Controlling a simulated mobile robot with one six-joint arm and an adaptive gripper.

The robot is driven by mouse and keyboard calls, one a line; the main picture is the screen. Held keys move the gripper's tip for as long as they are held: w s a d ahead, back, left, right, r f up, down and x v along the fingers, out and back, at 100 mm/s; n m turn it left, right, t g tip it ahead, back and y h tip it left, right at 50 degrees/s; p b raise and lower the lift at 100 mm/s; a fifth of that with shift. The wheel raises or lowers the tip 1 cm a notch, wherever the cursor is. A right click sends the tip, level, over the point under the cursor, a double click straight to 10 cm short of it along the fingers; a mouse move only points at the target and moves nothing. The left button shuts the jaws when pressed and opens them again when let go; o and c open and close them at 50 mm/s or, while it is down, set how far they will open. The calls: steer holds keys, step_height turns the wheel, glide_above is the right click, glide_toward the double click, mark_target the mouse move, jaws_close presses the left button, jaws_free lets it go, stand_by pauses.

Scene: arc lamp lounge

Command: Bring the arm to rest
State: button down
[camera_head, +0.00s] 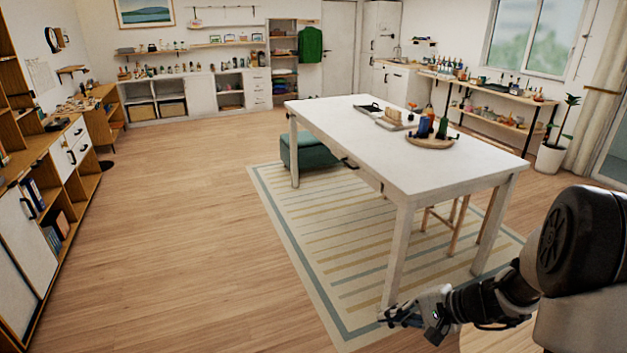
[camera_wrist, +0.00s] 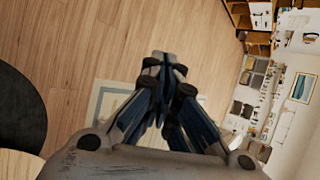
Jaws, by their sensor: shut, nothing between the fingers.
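My arm reaches in from the right edge of the head view. My gripper (camera_head: 384,318) is at the lower right, in front of the near leg of the white table and below the level of its top. In the wrist view my gripper (camera_wrist: 165,62) shows its fingers together at the tips, with nothing between them. Behind the fingers I see wooden floor and part of the striped rug (camera_wrist: 104,98).
A white table (camera_head: 440,168) stands on a striped rug (camera_head: 335,250), with a tray (camera_head: 366,112) and bottles on top. A green ottoman (camera_head: 318,152) and a stool (camera_head: 445,216) are by it. Shelves (camera_head: 62,185) line the left wall. The wooden floor (camera_head: 175,230) at left is clear.

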steer(key=s+a+r+n+g+h, duration=0.25)
steer(key=s+a+r+n, duration=0.4)
steer(key=s+r, duration=0.5)
steer(key=s+d+r+n+t+h, duration=0.1)
steer(key=s+r+n+h, duration=0.1)
steer(key=s, duration=0.5)
steer(key=s+d+r+n+t+h, duration=0.1)
steer(key=s+r+n+h, duration=0.1)
steer(key=s+r+h, duration=0.2)
steer(key=s, duration=0.3)
steer(key=shift+s+d, duration=0.3)
steer(key=shift+a, duration=0.15)
